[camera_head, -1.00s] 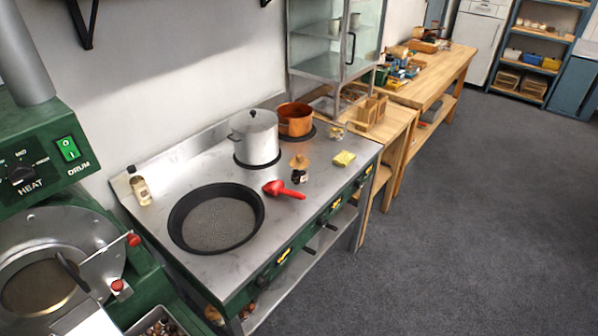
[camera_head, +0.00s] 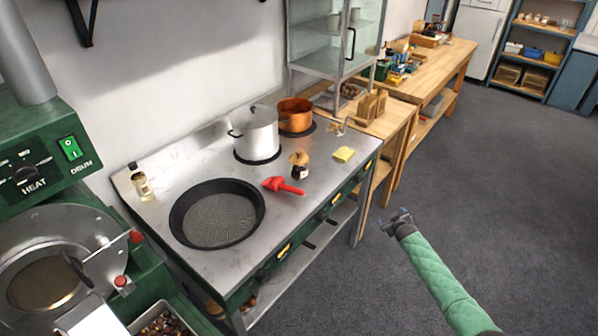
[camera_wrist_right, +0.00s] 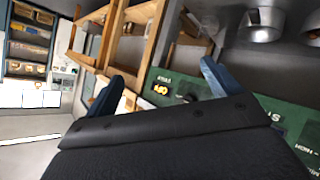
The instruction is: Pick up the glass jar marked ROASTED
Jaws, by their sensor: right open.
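A small glass jar (camera_head: 299,166) with a tan lid, dark contents and a pale label stands upright on the steel stove top, behind the red scoop (camera_head: 283,186). Its label is too small to read. A second small glass container (camera_head: 142,186) with pale yellowish contents stands at the stove's back left. My right gripper (camera_head: 396,219) is off the stove's right front side, over the floor, apart from both jars. In the right wrist view its two blue fingers (camera_wrist_right: 158,88) are spread with nothing between them. My left gripper is not in view.
A wide black pan (camera_head: 217,214), a steel pot (camera_head: 255,133), a copper pot (camera_head: 295,116) and a yellow sponge (camera_head: 344,155) sit on the stove top. Wooden benches (camera_head: 382,118) continue along the wall. The grey floor at right is clear.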

